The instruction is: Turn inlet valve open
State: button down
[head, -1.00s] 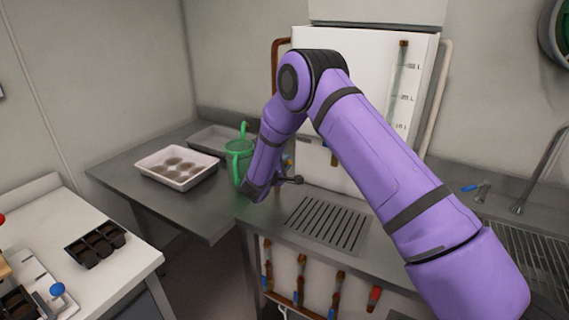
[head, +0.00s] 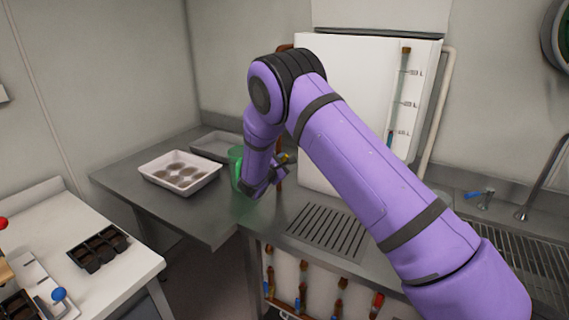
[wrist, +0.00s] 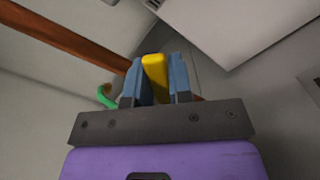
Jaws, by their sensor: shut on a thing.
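The inlet valve's yellow handle (wrist: 153,66) stands between the two blue-grey fingers of my gripper (wrist: 158,78) in the wrist view, and the fingers are shut on it. A brown copper pipe (wrist: 75,38) runs behind it. In the head view the yellow handle (head: 285,157) is a small spot at my gripper (head: 279,168), beside the copper pipe at the left side of the white tank (head: 345,80). The valve body is mostly hidden by my gripper and arm. Which way the handle points is hard to tell.
A green watering can (head: 236,165) stands close behind my forearm, partly hidden. A white tray with round brown pots (head: 180,184) is on the left bench. A slotted drain (head: 325,232) lies in front of the tank. Several smaller valves hang below the counter edge.

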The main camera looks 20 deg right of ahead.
jog(key=shift+w+a+r+n, duration=0.1)
jog(key=shift+n, duration=0.3)
jog(key=c, duration=1)
grip_release()
jog(key=v, duration=1)
jog(key=shift+s+a, duration=0.25)
jog(key=shift+a, duration=0.05)
